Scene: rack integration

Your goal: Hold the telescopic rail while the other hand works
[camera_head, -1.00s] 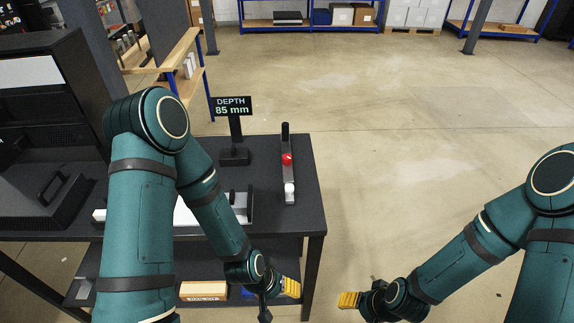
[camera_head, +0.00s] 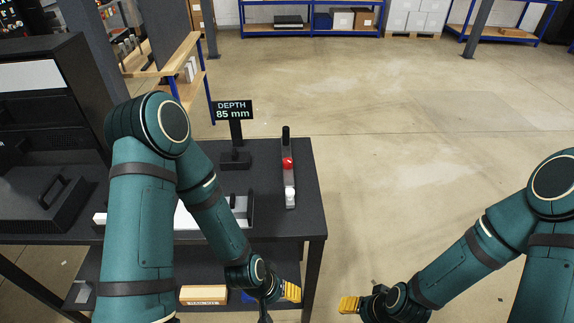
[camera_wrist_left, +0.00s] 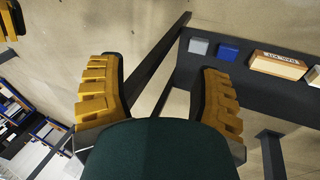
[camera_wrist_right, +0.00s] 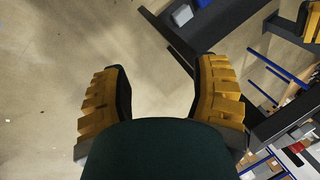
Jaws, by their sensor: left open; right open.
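A long pale bar (camera_head: 186,216), which looks like the telescopic rail, lies on the dark table, mostly hidden behind my left arm. Its white left end (camera_head: 100,218) shows past the arm. A dark upright bracket (camera_head: 250,208) stands at its right end. My left gripper (camera_head: 290,291) is open and empty, low in front of the table's right front corner, apart from the bar. The left wrist view shows its yellow fingers spread with floor between them. My right gripper (camera_head: 349,304) is open and empty, over the floor to the right of the table.
A grey strip with a red ball (camera_head: 287,163) lies near the table's right side. Behind it stands a sign reading DEPTH 85 mm (camera_head: 232,111). A cardboard box (camera_head: 203,294) sits on the lower shelf. Floor right of the table is clear.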

